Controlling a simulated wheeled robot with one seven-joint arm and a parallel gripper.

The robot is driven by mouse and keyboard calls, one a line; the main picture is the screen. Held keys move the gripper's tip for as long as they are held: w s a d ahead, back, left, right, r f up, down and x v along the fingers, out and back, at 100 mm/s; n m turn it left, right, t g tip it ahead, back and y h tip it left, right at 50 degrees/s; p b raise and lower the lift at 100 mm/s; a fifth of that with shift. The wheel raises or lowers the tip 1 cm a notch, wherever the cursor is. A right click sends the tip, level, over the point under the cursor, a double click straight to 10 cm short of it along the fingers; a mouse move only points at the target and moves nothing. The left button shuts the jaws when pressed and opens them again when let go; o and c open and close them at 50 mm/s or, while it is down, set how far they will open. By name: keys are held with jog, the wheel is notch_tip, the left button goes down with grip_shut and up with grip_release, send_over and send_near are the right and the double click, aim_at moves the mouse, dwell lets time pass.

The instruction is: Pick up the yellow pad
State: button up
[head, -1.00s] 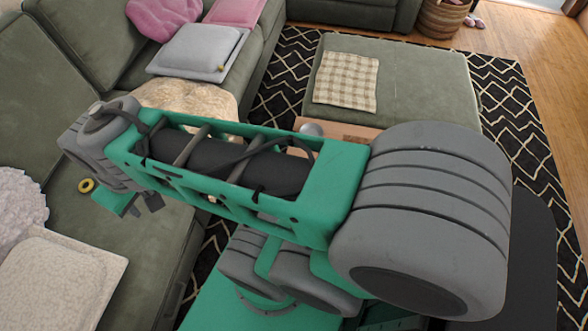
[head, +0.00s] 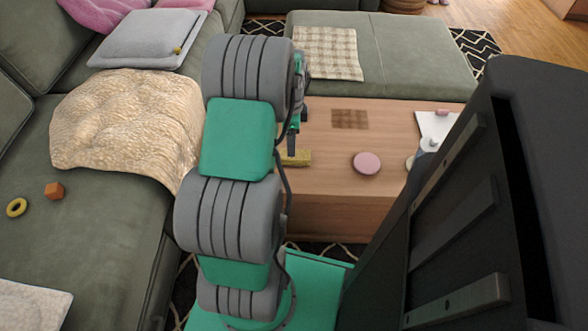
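A flat yellow piece (head: 296,158), likely the yellow pad, lies on the wooden coffee table near its left end. My arm hides its left part. My gripper (head: 293,143) points down just above and behind it in the picture. Only a dark finger part of the gripper shows beside my arm, so I cannot tell whether it is open or touching the pad.
The coffee table (head: 330,182) also holds a pink disc (head: 367,163), a brown checkered piece (head: 350,118) and a white bottle (head: 428,147).

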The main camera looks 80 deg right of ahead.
jog(key=f+b, duration=0.1)
jog(key=f, duration=0.4)
jog(key=s+f+b, duration=0.1)
jog(key=f, duration=0.2)
jog(key=shift+a+f+b, duration=0.1)
jog(key=shift+a+b, duration=0.1)
jog(key=shift+b, duration=0.1)
jog(key=c, duration=1.6)
jog(key=shift+r, duration=0.55)
notch_tip(320, 180, up, 3)
jog(key=shift+p, duration=0.75)
jog(key=s+a+r+p, duration=0.1)
jog(key=a+r, duration=0.2)
jog(key=a, duration=0.1)
jog(key=s+a+r+p, duration=0.1)
jog(key=a+r+p, duration=0.1)
jog(key=a, duration=0.3)
jog(key=s+a+r+p, duration=0.1)
jog(key=a+r, duration=0.3)
jog(key=shift+a+p, duration=0.3)
jog(key=shift+a, duration=0.05)
